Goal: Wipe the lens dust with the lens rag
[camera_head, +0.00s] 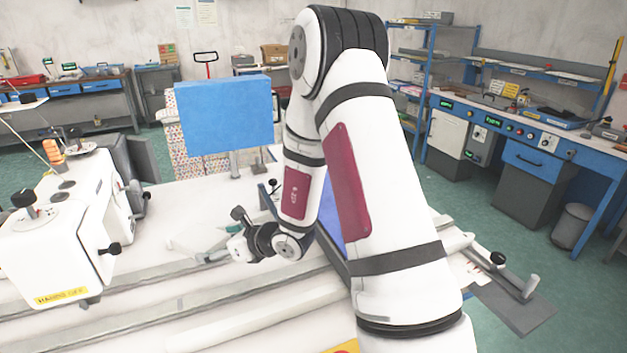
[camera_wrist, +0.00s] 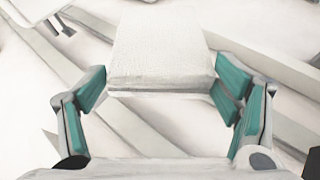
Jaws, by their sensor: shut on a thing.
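My gripper (camera_wrist: 162,88) has teal-padded fingers on both sides of a pale, folded-looking white block of cloth, which I take for the lens rag (camera_wrist: 160,45). It is shut on the rag, which sticks out ahead of the fingertips. In the head view, my gripper (camera_head: 222,240) is low over the white table, right of the white sewing machine head (camera_head: 60,230), partly hidden by my arm. The rag's outline is hard to separate from the white surface there. I cannot make out the lens or any dust on it in either view.
Long pale rails (camera_head: 130,320) run across the white table (camera_head: 190,190). A blue panel on a stand (camera_head: 222,115) rises behind my gripper. A dark-framed screen (camera_head: 331,215) is partly hidden by my arm. Blue workbenches (camera_head: 520,120) stand at the right.

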